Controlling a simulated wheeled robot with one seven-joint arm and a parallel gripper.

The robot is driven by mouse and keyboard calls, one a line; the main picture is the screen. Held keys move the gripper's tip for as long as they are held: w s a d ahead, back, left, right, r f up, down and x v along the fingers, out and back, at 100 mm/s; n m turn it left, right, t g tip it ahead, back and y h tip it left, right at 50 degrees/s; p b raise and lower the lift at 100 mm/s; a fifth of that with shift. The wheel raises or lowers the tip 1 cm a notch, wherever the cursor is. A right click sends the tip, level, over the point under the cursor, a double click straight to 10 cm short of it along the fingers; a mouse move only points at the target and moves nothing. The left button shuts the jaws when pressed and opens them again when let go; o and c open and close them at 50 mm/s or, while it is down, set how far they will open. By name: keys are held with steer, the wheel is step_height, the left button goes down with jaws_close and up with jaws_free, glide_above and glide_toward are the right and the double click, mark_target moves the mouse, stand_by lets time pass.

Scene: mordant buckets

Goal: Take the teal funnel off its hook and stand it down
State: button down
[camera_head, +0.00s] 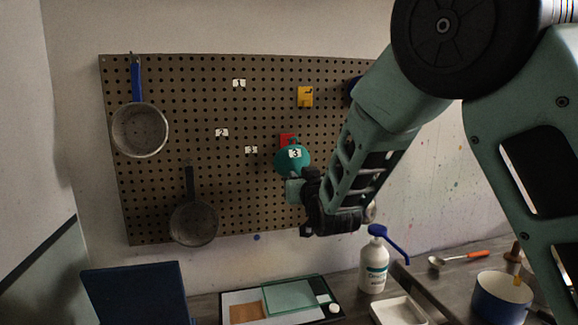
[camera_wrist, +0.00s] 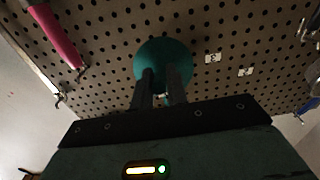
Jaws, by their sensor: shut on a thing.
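In the wrist view the two dark fingers (camera_wrist: 160,82) are close together and shut on the funnel's near end. Its hook is hidden, so I cannot tell whether the funnel still hangs on it.
The brown pegboard (camera_head: 240,205) carries two pans (camera_head: 141,130) (camera_head: 194,223) and a yellow holder (camera_head: 305,97). Below, a pump bottle (camera_head: 373,266), a white tray (camera_head: 399,311), a teal mat (camera_head: 290,297) and a blue-rimmed pot (camera_head: 500,299) crowd the worktop.

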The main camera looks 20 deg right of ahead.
steer(key=shift+s+b, duration=0.4)
steer(key=shift+s, duration=1.75)
